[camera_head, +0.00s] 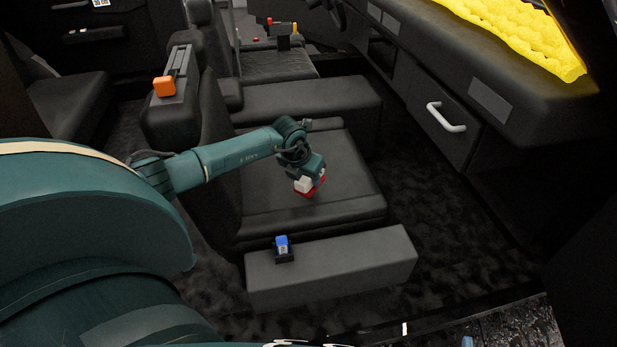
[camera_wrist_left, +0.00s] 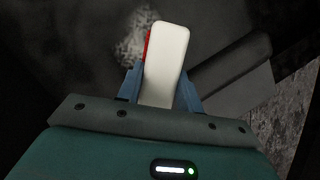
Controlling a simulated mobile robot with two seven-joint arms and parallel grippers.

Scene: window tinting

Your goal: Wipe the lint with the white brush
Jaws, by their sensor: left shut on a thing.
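My left gripper (camera_head: 306,181) is above the front part of the black seat cushion (camera_head: 275,190), shut on the white brush (camera_head: 303,184). The brush has a white body and a red part on its lower side. In the left wrist view, the white brush (camera_wrist_left: 168,55) stands between the two blue-grey fingers of the left gripper (camera_wrist_left: 160,78), with a red strip along its left edge. A pale speckled patch that looks like the lint (camera_wrist_left: 133,45) lies just left of the brush. I cannot tell whether the brush touches the surface. My right gripper is not in view.
The seat backrest (camera_head: 215,135) stands left of the gripper. A grey box-like sill (camera_head: 340,265) with a blue item (camera_head: 282,245) in a black holder lies in front. A drawer with a white handle (camera_head: 446,117) and a dashboard with a yellow cloth (camera_head: 520,35) are at right.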

